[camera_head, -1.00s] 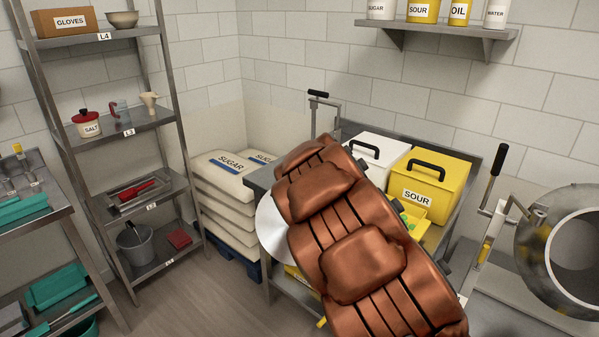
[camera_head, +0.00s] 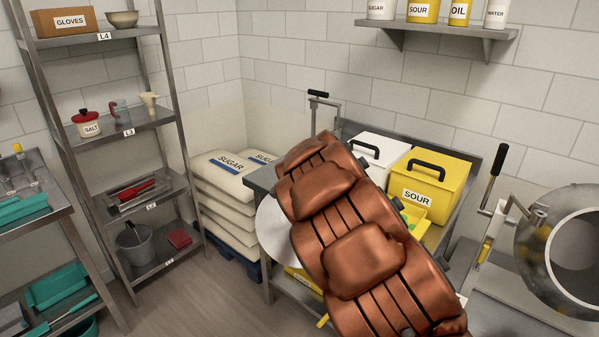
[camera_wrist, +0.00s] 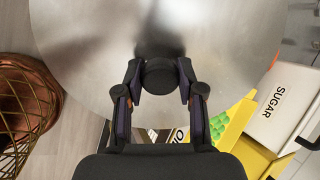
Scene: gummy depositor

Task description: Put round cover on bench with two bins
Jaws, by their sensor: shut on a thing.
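The round cover (camera_head: 272,235) is a flat pale metal disc. In the head view part of it shows left of my arm, by the front left of the bench; my arm hides the rest. In the wrist view the cover (camera_wrist: 90,50) fills the upper middle, with a black knob (camera_wrist: 158,77). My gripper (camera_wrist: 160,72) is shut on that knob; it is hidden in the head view. The metal bench (camera_head: 262,180) carries a white bin (camera_head: 388,150) and a yellow SOUR bin (camera_head: 452,180). Whether the cover touches the bench is unclear.
A yellow tray with green pieces (camera_wrist: 232,118) sits in front of the bins. Sugar sacks (camera_head: 222,185) are stacked left of the bench. A shelf rack (camera_head: 125,125) stands farther left. A drum machine (camera_head: 560,240) is at right. The floor in front is clear.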

